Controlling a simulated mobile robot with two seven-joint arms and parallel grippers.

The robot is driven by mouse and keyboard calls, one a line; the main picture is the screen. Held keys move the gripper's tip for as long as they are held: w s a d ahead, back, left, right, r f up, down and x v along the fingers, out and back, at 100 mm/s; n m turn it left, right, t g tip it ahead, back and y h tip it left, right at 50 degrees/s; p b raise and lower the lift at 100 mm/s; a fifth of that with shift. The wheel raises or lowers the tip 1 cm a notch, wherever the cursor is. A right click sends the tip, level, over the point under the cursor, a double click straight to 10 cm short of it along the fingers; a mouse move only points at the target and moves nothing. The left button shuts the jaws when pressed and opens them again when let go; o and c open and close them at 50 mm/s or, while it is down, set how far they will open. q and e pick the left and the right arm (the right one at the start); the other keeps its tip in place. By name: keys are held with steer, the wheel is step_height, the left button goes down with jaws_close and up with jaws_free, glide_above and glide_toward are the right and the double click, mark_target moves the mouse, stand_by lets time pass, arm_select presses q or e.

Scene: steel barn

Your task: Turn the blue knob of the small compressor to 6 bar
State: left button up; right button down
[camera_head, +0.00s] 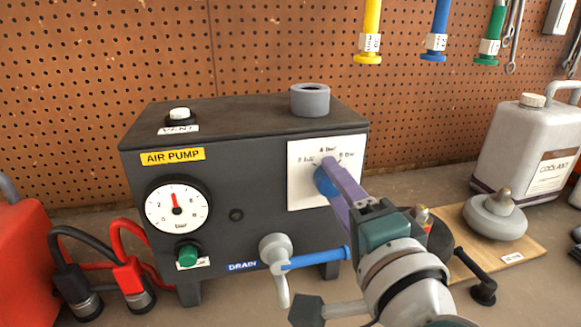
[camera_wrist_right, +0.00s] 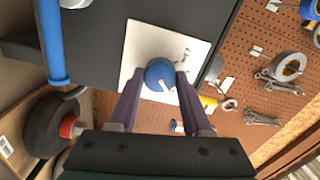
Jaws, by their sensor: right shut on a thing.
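The small compressor is a dark grey box (camera_head: 225,160) labelled AIR PUMP, standing on the bench. Its blue knob (camera_head: 324,182) sits on a white plate (camera_head: 306,200) on the right of the front, with small bar labels around it that I cannot read surely. My right gripper (camera_head: 333,178) is shut on the blue knob. In the right wrist view, its purple fingers (camera_wrist_right: 156,82) lie either side of the knob (camera_wrist_right: 158,70), which carries a white mark. The round gauge (camera_head: 178,206) has a red needle pointing nearly straight up. My left gripper is not in view.
A green button (camera_head: 188,255) and a drain tap with a blue lever (camera_head: 315,258) are low on the compressor's front. Red and black cable clamps (camera_head: 128,275) lie at the left. A wooden board (camera_head: 515,243) with a grey weight-like thing and a coolant can (camera_head: 527,150) stand at the right.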

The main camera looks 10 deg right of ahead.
steer(key=shift+c, duration=1.7)
jaws_free()
steer(key=s, duration=1)
steer(key=shift+d, duration=0.15)
